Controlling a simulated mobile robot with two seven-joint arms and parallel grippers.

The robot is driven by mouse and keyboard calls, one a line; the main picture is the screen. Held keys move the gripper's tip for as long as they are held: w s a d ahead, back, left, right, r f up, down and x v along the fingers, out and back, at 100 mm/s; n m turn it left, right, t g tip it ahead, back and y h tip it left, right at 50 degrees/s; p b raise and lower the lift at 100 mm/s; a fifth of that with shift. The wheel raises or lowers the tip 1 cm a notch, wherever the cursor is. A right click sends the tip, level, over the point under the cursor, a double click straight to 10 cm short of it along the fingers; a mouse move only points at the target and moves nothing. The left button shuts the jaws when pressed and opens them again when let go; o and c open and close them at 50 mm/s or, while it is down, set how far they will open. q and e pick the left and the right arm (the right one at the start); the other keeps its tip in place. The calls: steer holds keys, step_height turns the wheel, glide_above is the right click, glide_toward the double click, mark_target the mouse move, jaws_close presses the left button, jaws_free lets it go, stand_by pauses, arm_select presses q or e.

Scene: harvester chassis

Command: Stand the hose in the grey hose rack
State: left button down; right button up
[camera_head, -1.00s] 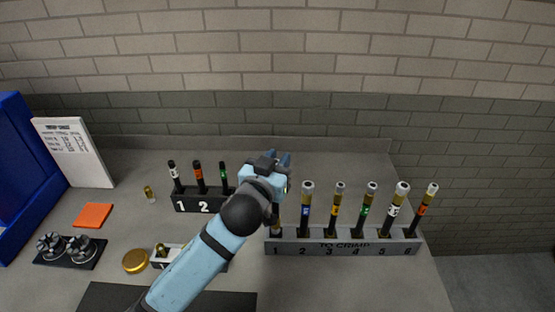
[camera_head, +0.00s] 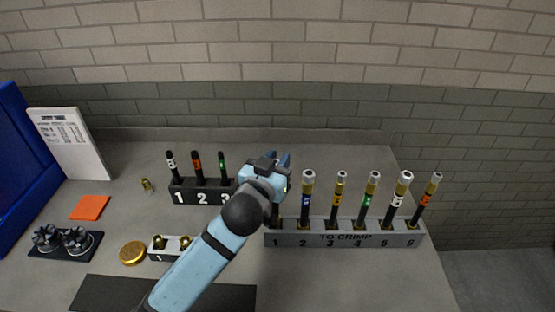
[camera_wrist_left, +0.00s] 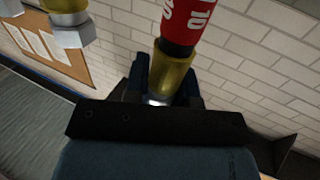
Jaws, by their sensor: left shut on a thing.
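The grey hose rack (camera_head: 345,240) is marked TO CRIMP, with slots numbered along its front. Several black hoses with gold and silver ends stand in slots 2 to 6, such as the blue-banded hose (camera_head: 306,200). My left gripper (camera_head: 272,165) is above slot 1 at the rack's left end. It is shut on a hose (camera_wrist_left: 177,55). In the left wrist view this hose has a gold fitting between the fingers and a red label reading 10. In the head view my gripper and arm hide most of it; its lower part (camera_head: 275,214) shows at slot 1. How deep it sits is unclear.
A black numbered rack (camera_head: 190,197) with several thin hoses stands to the left. Farther left are a white block (camera_head: 160,254) with gold fittings, a gold disc (camera_head: 132,253), an orange square (camera_head: 90,207) and a dark tray (camera_head: 65,256). A brick wall is behind.

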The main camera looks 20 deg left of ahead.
arm_select(q)
step_height(320, 180, down, 3)
steer(key=shift+b, duration=1)
steer(key=c, duration=0.9)
jaws_free()
steer(key=shift+o, duration=0.2)
steer(key=shift+s+f, duration=0.15)
steer(key=shift+s, duration=0.2)
steer(key=s+a+b, duration=0.1)
steer(key=s+b, duration=0.1)
steer(key=s, duration=1.1)
steer(key=shift+a+r, duration=0.15)
steer(key=shift+r, duration=0.05)
